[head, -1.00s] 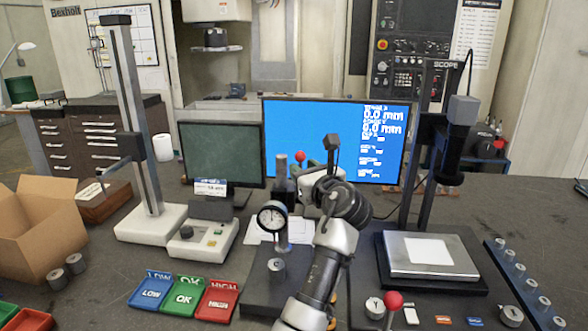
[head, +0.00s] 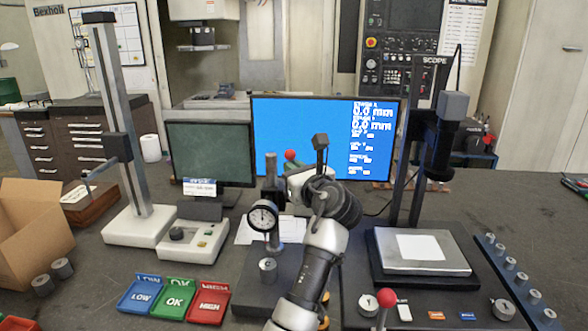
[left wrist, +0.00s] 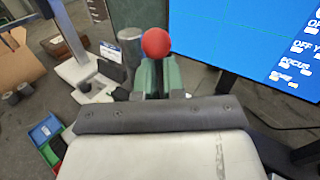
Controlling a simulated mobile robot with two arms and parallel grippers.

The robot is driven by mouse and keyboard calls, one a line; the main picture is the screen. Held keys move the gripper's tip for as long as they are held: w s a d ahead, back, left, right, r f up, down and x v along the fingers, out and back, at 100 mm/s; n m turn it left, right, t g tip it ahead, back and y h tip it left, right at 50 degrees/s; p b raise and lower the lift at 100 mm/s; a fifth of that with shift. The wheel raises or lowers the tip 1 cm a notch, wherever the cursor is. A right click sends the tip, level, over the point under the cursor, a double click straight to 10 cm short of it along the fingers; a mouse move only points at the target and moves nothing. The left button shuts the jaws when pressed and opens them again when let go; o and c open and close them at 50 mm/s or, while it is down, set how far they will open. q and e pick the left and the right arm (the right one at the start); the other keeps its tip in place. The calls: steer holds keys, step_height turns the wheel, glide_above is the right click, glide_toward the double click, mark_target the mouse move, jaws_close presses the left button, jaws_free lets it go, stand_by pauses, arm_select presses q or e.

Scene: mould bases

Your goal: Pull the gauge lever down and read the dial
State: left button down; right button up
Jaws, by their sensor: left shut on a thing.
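The dial gauge (head: 263,216) is a round white-faced dial on a dark post; its needle looks close to upright, but the marks are too small to read. The gauge lever ends in a red ball (head: 290,155), raised beside the post top. My left gripper (head: 299,176) is at the lever, its fingers mostly hidden by my wrist in the head view. In the left wrist view, its green fingers (left wrist: 159,76) are shut just under the red ball (left wrist: 156,43), which sticks up above them. A grey cylinder (head: 268,268) stands under the dial. My right gripper is not in view.
A blue monitor (head: 305,130) stands behind the gauge. Blue, green and red trays (head: 175,297) lie at front left. A scope stand with a pale plate (head: 420,250) is at right. Another red-knobbed lever (head: 386,298) stands at the front.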

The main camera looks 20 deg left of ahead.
arm_select(q)
steer(key=shift+s+d+r+n+t+y+b, duration=0.1)
steer(key=shift+s+d+n+t+y+b, duration=0.05)
steer(key=shift+s+n+t+y+b, duration=0.3)
steer(key=shift+s+d+r+n+t+y+b, duration=0.1)
steer(key=shift+s+n+t+y+b, duration=0.25)
steer(key=shift+s+y+b, duration=0.15)
steer(key=c, duration=1.2)
jaws_free()
steer(key=shift+f, duration=0.1)
steer(key=p+v, duration=0.1)
steer(key=v, duration=0.6)
steer(key=shift+s+d, duration=0.25)
steer(key=shift+d, duration=0.1)
